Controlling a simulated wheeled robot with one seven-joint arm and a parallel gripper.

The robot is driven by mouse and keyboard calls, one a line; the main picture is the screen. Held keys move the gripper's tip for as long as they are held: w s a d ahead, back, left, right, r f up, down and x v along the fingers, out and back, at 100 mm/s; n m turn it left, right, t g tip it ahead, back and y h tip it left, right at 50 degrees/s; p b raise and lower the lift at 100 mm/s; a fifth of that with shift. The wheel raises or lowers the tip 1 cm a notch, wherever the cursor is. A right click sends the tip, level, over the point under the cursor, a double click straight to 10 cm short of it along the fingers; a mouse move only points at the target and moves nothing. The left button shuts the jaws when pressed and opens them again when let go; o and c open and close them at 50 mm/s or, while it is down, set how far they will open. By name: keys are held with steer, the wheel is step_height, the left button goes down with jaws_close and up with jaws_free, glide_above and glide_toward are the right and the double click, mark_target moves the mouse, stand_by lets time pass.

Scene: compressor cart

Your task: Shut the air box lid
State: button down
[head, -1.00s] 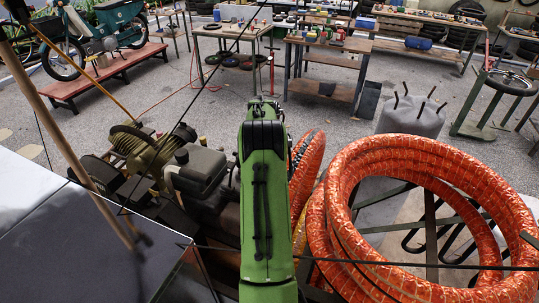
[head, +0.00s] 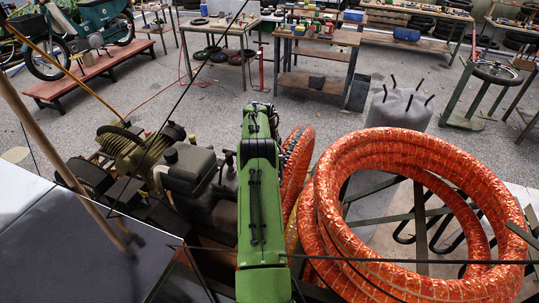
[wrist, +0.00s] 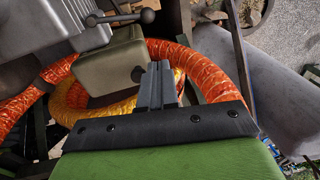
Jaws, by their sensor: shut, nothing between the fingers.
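In the wrist view my gripper (wrist: 157,85) is shut and empty, its two dark fingers together. An olive-grey box (wrist: 118,68) with a dark ball-ended knob lies just beyond and left of the fingertips. It may be the air box, but I cannot tell for certain, nor whether its lid is open. No clear gap shows between the fingertips and the box. In the head view my green arm reaches forward over the cart, and the gripper cannot be made out. A dark boxy engine part (head: 188,165) sits left of the arm.
Large orange hose coils (head: 330,225) stand right of my arm and also lie beneath the gripper in the wrist view (wrist: 205,72). A ribbed olive compressor head (head: 135,148) is at left. A pole (head: 62,145) and thin dark lines cross the view. Workbenches stand behind.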

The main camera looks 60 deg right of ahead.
stand_by(0.4)
step_height(320, 180, up, 15)
steer(key=a+p, duration=0.1)
steer(key=a, duration=0.1)
steer(key=shift+w+a+r, duration=0.2)
steer(key=shift+w+a, duration=0.1)
steer(key=shift+a, duration=0.05)
steer(key=shift+f, duration=0.1)
